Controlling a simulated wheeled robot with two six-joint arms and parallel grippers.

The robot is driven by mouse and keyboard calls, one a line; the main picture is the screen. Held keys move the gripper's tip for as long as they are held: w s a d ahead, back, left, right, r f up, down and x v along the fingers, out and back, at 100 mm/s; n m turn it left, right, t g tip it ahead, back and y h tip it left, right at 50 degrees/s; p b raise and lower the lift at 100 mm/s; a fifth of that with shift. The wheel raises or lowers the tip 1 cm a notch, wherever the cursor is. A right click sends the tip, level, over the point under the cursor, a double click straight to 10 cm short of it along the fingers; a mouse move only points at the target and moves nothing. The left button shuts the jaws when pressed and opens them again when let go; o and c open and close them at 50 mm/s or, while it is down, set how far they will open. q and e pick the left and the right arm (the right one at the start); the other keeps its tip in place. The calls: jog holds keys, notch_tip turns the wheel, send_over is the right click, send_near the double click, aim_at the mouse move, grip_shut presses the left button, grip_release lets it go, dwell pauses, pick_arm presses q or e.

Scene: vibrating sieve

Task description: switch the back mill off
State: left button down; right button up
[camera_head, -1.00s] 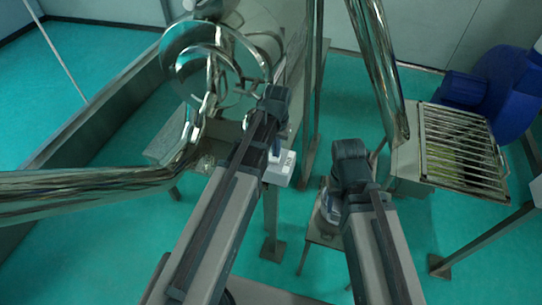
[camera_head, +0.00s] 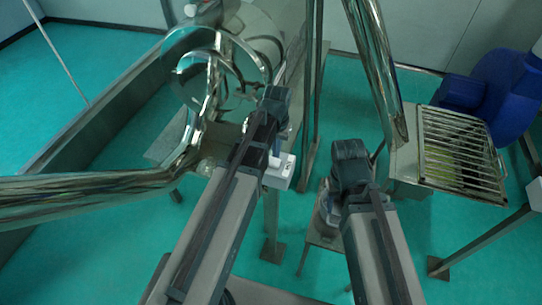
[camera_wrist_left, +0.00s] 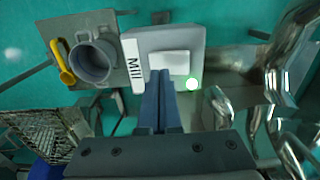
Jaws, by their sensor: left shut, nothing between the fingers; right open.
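The mill's switch box (camera_head: 280,171) is a pale box beneath my left wrist in the head view. The left wrist view shows its grey face (camera_wrist_left: 190,38), a "Mill" label (camera_wrist_left: 133,66), a white switch plate (camera_wrist_left: 169,63) and a lit green lamp (camera_wrist_left: 193,83). My left gripper (camera_wrist_left: 158,76) is shut and empty, its tips right at the plate's lower edge; I cannot tell if they touch. It also shows in the head view (camera_head: 273,152). My right gripper (camera_head: 350,168) is open, over the small stand; its fingers are mostly hidden.
A grey cup (camera_wrist_left: 90,62) with a yellow part beside it stands next to the box. Shiny pipes (camera_head: 90,184) run at the left and a steel chute (camera_head: 378,60) at the upper right. A barred tray (camera_head: 458,150) and a blue machine (camera_head: 505,90) stand right.

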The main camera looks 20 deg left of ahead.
aim_at(276, 162)
pick_arm(q)
notch_tip(276, 162, up, 4)
jog(key=p, duration=0.4)
jog(key=shift+r, duration=0.25)
pick_arm(e)
notch_tip(276, 162, up, 4)
jog(key=shift+r, duration=0.25)
pick_arm(q)
jog(key=shift+f, duration=0.1)
jog(key=s+d+f+m+y+b, duration=0.1)
jog(key=s+d+f+m+b, duration=0.2)
jog(key=s+d, duration=0.7)
jog(key=s+f+b, duration=0.2)
jog(key=s+b, duration=0.1)
jog(key=s, duration=0.1)
jog(key=shift+s+d+f, duration=0.15)
jog(key=shift+d+f, duration=0.1)
jog(key=shift+f, duration=0.1)
pick_arm(e)
notch_tip(276, 162, down, 6)
